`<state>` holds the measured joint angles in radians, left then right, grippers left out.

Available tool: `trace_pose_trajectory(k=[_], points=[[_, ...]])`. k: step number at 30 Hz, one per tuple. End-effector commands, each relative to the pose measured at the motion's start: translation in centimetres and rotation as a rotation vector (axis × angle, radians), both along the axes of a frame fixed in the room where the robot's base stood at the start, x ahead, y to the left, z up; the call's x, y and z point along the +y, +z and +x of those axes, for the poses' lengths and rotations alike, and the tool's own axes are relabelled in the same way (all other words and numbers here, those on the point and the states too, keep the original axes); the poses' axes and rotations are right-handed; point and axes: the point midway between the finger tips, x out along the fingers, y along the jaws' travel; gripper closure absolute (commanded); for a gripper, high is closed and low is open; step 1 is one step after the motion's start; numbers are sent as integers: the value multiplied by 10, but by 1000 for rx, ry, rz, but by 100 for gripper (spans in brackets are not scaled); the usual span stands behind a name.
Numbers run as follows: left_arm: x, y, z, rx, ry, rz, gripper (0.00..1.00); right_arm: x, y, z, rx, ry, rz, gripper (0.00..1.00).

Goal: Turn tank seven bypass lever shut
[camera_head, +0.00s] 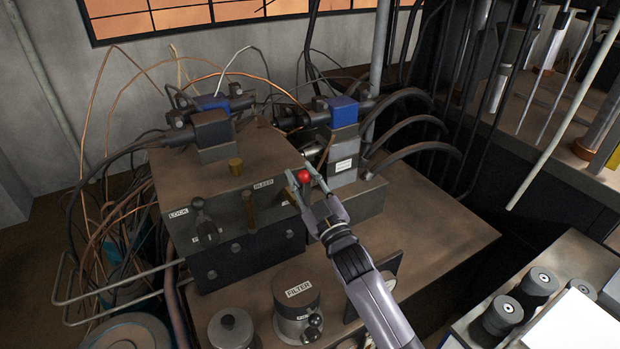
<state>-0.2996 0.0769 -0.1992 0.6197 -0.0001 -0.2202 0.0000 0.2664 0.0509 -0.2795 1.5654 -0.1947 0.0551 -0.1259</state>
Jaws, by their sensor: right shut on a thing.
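A lever with a red ball knob (303,176) stands at the right front corner of the brown valve block (215,165). My right gripper (306,182) comes in from the lower right and is shut on this lever, with its fingers on either side just by the red knob. The lever's lower part is hidden behind the gripper, and I can read no tank number or bypass label on it. A brass-coloured lever (249,207) sits near a BLEED label. My left gripper is out of view.
A FILTER canister (299,310) stands in front of the block. A grey unit with a blue top (343,110) and black hoses stands behind my gripper. Loose wires crowd the left. The brown bench top (440,225) is bare at the right.

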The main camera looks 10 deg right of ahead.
Motion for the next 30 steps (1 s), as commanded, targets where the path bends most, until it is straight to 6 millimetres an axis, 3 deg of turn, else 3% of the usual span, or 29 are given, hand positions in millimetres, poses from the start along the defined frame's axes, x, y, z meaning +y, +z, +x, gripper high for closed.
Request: trace_pose_trajectory(k=[1, 12, 27, 28, 30], points=[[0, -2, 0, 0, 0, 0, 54, -1, -11, 0, 10, -8, -38, 100], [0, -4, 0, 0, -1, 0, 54, 9, -10, -4, -35, -9, -161, 100], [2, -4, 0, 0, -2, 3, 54, 11, -10, -4, -40, -7, -175, 100], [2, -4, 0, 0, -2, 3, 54, 11, -10, -4, -40, -7, -175, 70], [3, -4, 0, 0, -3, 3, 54, 11, -9, -4, -41, -6, -173, 65]])
